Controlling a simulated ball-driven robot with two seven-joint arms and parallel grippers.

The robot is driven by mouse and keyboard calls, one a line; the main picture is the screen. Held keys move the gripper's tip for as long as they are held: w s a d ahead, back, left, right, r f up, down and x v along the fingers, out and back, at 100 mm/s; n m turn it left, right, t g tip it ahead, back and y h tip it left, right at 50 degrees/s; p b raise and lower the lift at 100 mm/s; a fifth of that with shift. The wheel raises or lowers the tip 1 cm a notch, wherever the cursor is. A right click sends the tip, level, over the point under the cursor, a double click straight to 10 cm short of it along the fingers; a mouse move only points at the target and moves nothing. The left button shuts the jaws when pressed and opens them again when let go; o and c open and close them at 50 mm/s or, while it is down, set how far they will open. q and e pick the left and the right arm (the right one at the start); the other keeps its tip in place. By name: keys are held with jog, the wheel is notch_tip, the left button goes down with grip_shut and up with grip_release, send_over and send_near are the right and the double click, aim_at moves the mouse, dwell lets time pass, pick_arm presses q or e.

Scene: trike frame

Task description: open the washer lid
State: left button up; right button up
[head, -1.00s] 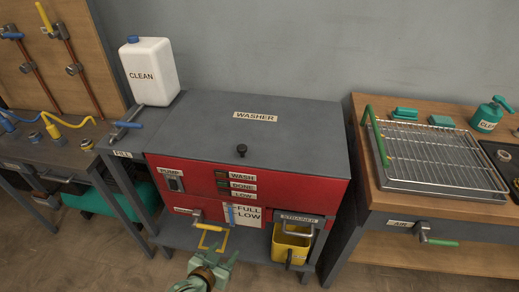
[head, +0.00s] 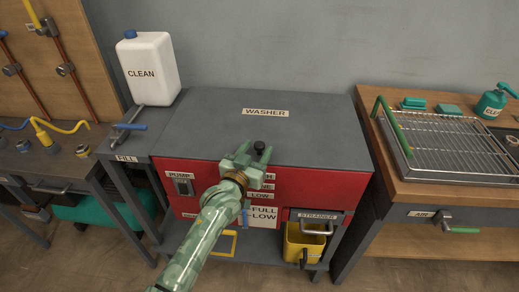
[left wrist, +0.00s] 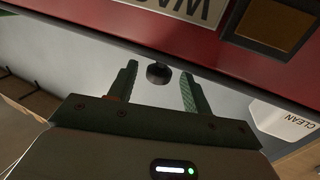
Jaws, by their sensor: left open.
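The washer lid (head: 210,125) is a flat grey top, lying shut on the red washer body (head: 320,190). A small black knob (head: 259,146) stands near its front edge. My left gripper (head: 253,157) is open at the washer's front edge, its two green fingers pointing towards the knob. In the left wrist view the knob (left wrist: 158,74) shows between the two open fingers (left wrist: 158,84), with gaps on both sides. I cannot tell how far the knob reaches in between them. My left arm hides part of the red front and its labels. My right gripper is not in view.
A white CLEAN jug (head: 148,70) stands left of the lid, by a blue-handled FILL valve (head: 130,126). A wire rack (head: 440,145) with a green handle is on the right bench. A yellow strainer bucket (head: 303,240) sits below the washer front. The lid top is clear.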

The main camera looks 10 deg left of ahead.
pick_arm(q)
jog(key=shift+x, duration=1.2)
jog(key=shift+r, duration=0.1)
grip_shut()
